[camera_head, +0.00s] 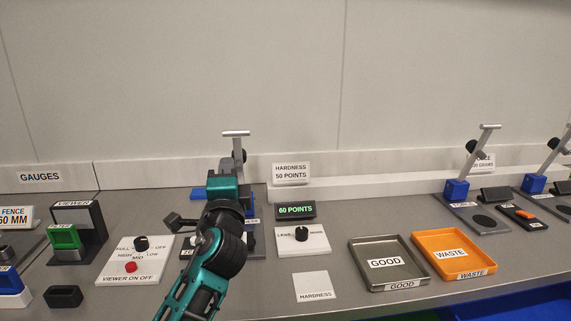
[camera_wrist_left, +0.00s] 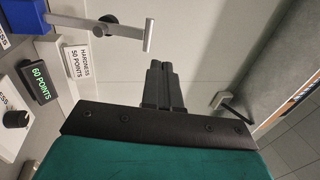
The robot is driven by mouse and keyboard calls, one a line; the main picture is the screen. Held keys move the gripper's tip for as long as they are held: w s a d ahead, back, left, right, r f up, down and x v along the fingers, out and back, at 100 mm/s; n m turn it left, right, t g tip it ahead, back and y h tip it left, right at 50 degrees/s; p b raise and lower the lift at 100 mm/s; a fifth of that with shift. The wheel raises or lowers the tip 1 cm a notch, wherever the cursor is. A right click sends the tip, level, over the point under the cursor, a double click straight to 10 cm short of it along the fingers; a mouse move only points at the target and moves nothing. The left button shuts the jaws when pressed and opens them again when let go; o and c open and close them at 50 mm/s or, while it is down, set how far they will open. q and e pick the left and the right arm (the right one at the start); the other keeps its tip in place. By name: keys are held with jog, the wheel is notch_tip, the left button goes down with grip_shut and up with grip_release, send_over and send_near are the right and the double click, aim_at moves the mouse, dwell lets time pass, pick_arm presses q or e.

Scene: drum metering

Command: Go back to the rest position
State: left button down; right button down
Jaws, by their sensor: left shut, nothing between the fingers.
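My left arm rises from the bottom of the head view, and its teal and black wrist stands in front of the hardness gauge. My left gripper (camera_head: 224,166) points away towards the wall, near the gauge's T-shaped lever (camera_head: 236,134), and is partly hidden by my wrist. In the left wrist view the dark fingers (camera_wrist_left: 163,85) are together with nothing between them. The lever (camera_wrist_left: 148,36) shows beyond their tips, apart from them. My right gripper is not in view.
The hardness display (camera_head: 296,210) reads 60 POINTS, and its sign (camera_head: 291,173) reads 50 POINTS. A grey GOOD tray (camera_head: 417,272) and an orange WASTE tray (camera_head: 477,259) sit to the right. The viewer panel (camera_head: 121,269) lies left of my arm.

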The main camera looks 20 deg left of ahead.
pick_arm(q)
jog(key=s+d+f+n+g+h, duration=0.35)
jog(key=s+f, duration=0.25)
jog(key=f, duration=0.5)
jog(key=s+d+f+n+g+h, duration=0.25)
jog(key=s+f+g, duration=0.35)
jog(key=f, duration=0.4)
jog(key=s+d+f+n+g+h, duration=0.2)
jog(key=s+d+f+h, duration=0.15)
jog(key=s, duration=0.55)
jog(key=s+d+f+n+g+h, duration=0.25)
jog(key=s+d+f, duration=0.25)
jog(key=s, duration=0.3)
jog(key=w+d+f+m+t, duration=0.1)
jog(key=w+d+f+t, duration=0.2)
jog(key=w+f+t, duration=0.3)
notch_tip(320, 180, down, 3)
jog(key=shift+w+r+t+h, duration=0.2)
jog(key=shift+w+t+h, duration=0.2)
jog(key=shift+w, duration=0.25)
